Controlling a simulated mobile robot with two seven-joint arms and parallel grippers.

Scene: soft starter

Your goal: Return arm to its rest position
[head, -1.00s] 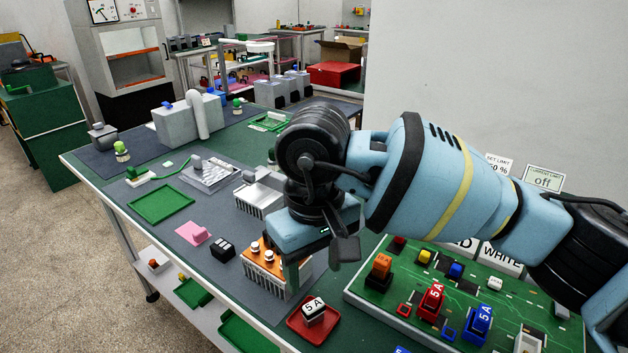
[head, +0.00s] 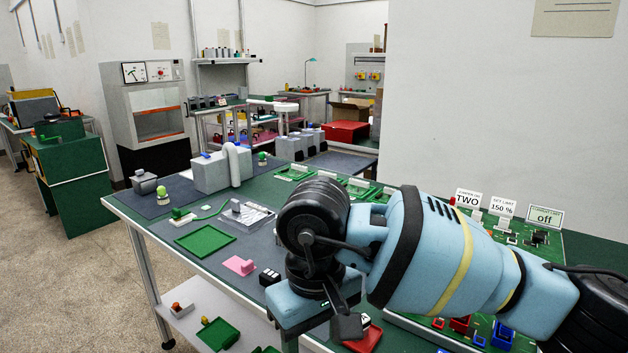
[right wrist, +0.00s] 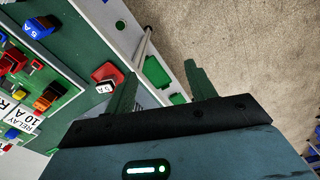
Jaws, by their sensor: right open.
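My right arm (head: 425,250) comes in from the right in the head view, in pale blue with black joints and a yellow band. Its hand hangs over the front of the workbench. In the right wrist view my right gripper (right wrist: 160,88) has its two dark green fingers apart with nothing between them. Behind the fingers are the bench edge and floor. In the head view the fingertips are mostly cut off or hidden. My left gripper is not in view.
The bench holds a green tray (head: 204,240), a pink piece (head: 240,265) and a grey machine (head: 220,170). A red tray (right wrist: 107,72) with a "5A" block and a green circuit board (right wrist: 62,70) lie close to the gripper. A wall is behind the arm.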

